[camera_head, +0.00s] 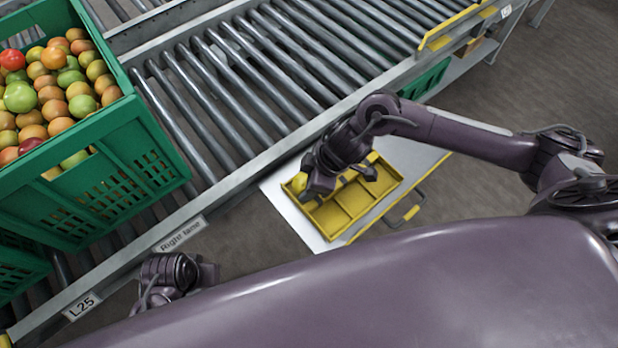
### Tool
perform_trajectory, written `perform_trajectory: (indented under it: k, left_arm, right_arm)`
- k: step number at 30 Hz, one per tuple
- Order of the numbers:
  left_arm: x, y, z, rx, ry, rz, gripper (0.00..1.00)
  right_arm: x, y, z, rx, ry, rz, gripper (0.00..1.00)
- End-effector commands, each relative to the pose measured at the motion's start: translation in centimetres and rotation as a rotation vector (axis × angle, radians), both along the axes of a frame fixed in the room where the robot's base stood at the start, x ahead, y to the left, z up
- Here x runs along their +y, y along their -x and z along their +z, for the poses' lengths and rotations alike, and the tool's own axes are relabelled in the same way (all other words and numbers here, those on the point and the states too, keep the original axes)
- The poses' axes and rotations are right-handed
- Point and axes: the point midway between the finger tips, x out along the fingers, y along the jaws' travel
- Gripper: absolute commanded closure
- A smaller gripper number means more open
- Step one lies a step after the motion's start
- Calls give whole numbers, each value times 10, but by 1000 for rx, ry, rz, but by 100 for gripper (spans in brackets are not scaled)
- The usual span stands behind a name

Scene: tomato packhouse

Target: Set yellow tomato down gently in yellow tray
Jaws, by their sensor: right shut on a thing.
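The yellow tray (345,238) is a shallow tray with dividers, lying on a pale surface beside the conveyor. My right gripper (308,190) reaches in from the right and is over the tray's left part. It is shut on the yellow tomato (299,182), which shows as a small yellow patch at the gripper's left side. The gripper hides much of the tomato and the tray's far left part. I cannot tell whether the tomato touches the tray floor. Part of my left arm's end (178,272) shows at the lower left; its fingers cannot be made out.
A green crate (110,165) full of red, orange and green tomatoes stands on the roller conveyor (235,95) at the left. The conveyor's metal edge runs diagonally past the tray. Another green crate (425,78) shows under the conveyor.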

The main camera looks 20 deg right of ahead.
Motion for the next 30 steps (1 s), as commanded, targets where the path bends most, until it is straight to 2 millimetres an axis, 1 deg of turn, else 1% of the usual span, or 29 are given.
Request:
perform_trajectory:
  k: [8,9,12,15,19,20,23,30]
  left_arm:
    - [0,0,-2,1,0,0,67]
    - [0,0,-2,1,0,0,67]
    - [0,0,-2,2,-1,0,67]
    - [0,0,-2,2,-1,0,67]
    - [0,0,-2,2,-1,0,67]
    - [0,0,-2,2,-1,0,67]
    - [0,0,-2,2,-1,0,67]
    - [0,0,-2,1,0,0,67]
  right_arm:
    - [0,0,-4,0,-1,0,58]
    - [0,0,-5,0,-1,0,46]
    - [0,0,-4,0,0,0,33]
    - [0,0,-4,0,0,0,22]
    - [0,0,-4,0,0,0,22]
    - [0,0,-5,1,0,0,23]
    - [0,0,-5,0,1,0,36]
    - [0,0,-5,0,1,0,36]
